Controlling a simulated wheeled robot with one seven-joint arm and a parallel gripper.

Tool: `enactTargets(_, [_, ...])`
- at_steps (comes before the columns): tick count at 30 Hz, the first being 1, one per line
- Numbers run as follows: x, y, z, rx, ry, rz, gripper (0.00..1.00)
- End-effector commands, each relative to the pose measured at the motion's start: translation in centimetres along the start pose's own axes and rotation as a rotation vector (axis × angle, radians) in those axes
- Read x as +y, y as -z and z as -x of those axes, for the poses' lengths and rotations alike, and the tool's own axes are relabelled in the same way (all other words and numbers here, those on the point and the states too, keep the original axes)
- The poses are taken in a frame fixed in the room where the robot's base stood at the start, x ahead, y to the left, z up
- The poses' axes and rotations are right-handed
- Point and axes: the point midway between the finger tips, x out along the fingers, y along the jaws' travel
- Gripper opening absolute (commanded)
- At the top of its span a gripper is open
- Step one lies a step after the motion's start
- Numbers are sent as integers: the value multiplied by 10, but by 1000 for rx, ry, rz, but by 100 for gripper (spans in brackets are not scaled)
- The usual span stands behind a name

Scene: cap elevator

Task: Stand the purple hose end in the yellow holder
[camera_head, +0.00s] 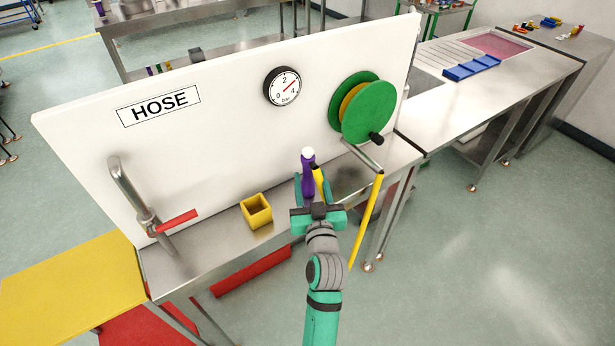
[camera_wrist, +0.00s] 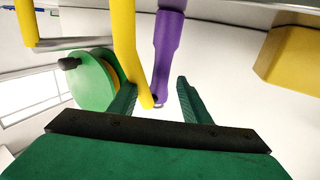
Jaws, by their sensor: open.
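The purple hose end (camera_head: 308,178) stands roughly upright with its white tip up, in front of the white panel. The yellow hose shows just to its right. My gripper (camera_head: 312,190) is open, with its green fingers near either side of the purple hose end. In the wrist view, the purple hose end (camera_wrist: 167,45) and the yellow hose (camera_wrist: 125,45) extend between my spread fingers (camera_wrist: 158,98), with gaps visible at the sides. The yellow holder (camera_head: 256,211) is a square open box on the steel bench, left of my gripper; it shows at the upper right in the wrist view (camera_wrist: 292,55).
The green hose reel (camera_head: 362,108) is on the panel (camera_head: 225,115) at right, with the yellow hose (camera_head: 368,215) hanging below. A tap with a red lever (camera_head: 177,221) stands left of the holder. The steel bench (camera_head: 215,242) is narrow, with the panel behind.

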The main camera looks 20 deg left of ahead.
Motion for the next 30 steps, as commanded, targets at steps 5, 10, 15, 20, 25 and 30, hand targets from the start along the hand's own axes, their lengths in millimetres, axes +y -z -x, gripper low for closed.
enactTargets(5, [-3,4,-26,2,2,1,44])
enactTargets(10, [-3,3,-42,0,2,0,44])
enactTargets(15, [-4,3,-45,0,3,0,44])
enactTargets(20, [-4,3,-45,0,3,0,32])
enactTargets(25, [-5,3,-45,0,3,0,0])
enactTargets(30, [-5,4,-45,2,5,0,0])
